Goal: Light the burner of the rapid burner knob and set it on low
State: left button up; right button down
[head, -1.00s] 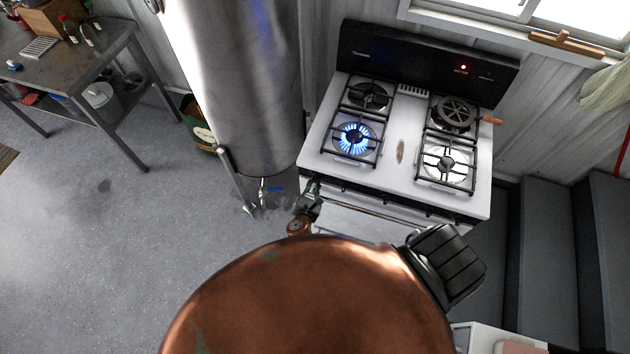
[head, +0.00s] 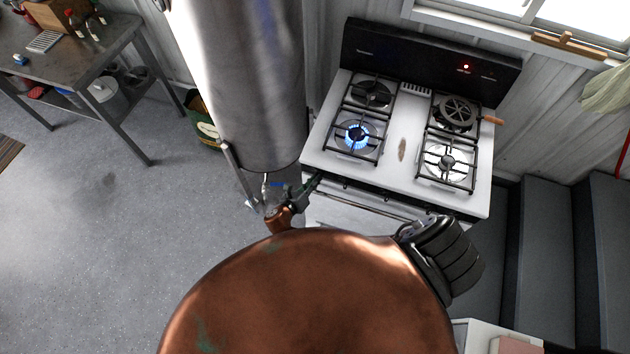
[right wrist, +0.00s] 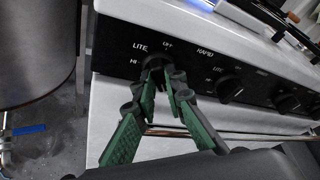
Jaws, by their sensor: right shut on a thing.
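The white stove (head: 400,158) stands ahead in the head view. Its front-left burner (head: 357,134) is lit with a small ring of blue flame; no flame shows on the other burners. My right gripper (head: 316,180) is at the left end of the stove's front panel. In the right wrist view, my right gripper (right wrist: 167,76) is shut on the leftmost knob (right wrist: 153,64), which its fingers partly cover. "LITE", "OFF" and "HI" are printed around this knob, and "RAPID" stands to its upper right. My left gripper is not in view.
More black knobs (right wrist: 228,88) sit to the right on the panel. An oven handle bar (right wrist: 170,132) runs below. A large metal cylinder (head: 240,80) stands close to the stove's left side. A pan (head: 456,112) is on the back-right burner.

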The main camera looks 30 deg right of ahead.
jog(key=shift+w+a+f+n+g+h+b, duration=0.1)
jog(key=shift+n+g+h+b, duration=0.35)
jog(key=shift+n, duration=0.45)
jog(key=c, duration=2)
grip_release()
jog(key=shift+r, duration=5.05)
